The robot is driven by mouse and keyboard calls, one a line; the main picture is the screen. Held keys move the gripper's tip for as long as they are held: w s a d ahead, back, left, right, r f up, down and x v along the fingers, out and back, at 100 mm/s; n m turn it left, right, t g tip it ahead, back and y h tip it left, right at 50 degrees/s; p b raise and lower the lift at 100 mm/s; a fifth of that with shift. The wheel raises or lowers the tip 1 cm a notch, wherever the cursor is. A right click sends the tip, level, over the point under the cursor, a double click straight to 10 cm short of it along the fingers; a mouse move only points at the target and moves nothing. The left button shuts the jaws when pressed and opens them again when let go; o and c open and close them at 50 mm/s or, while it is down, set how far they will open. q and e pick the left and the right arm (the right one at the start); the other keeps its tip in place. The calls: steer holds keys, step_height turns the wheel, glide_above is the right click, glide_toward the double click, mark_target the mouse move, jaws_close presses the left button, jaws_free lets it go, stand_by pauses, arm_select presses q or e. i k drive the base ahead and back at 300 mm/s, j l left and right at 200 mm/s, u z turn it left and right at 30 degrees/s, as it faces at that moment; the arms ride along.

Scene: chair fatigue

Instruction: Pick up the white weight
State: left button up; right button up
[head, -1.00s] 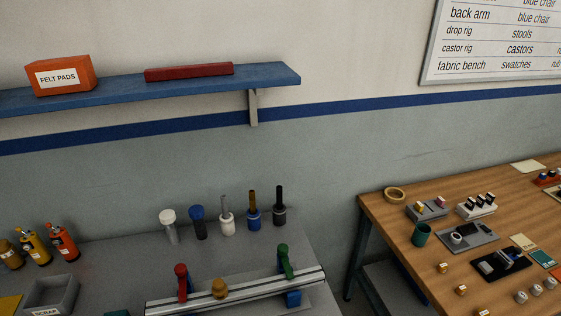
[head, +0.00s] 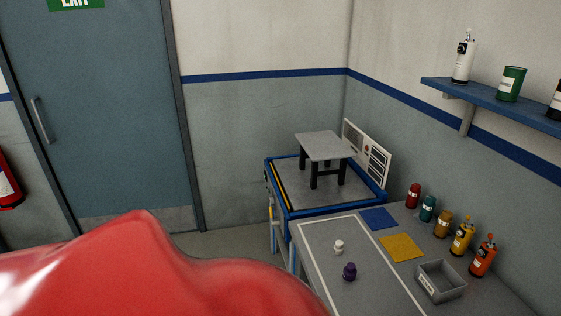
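A small white piece (head: 338,247), seemingly the white weight, stands on the grey bench top (head: 322,268), inside a pale outlined area. It is small in the head view, so its details are hard to tell. A small purple piece (head: 349,271) stands close to it, nearer to me and slightly right. Neither of my grippers shows in the head view, and nothing touches the white piece.
A grey open box (head: 440,281) and several coloured bottles (head: 462,237) line the bench's right side. Blue (head: 379,218) and yellow (head: 402,248) mats lie behind. A blue-edged stand (head: 285,205) bears a small grey table (head: 325,147). Something red and glossy hides the lower left.

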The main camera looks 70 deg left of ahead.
mark_target(338, 248)
steer(key=u, duration=1.65)
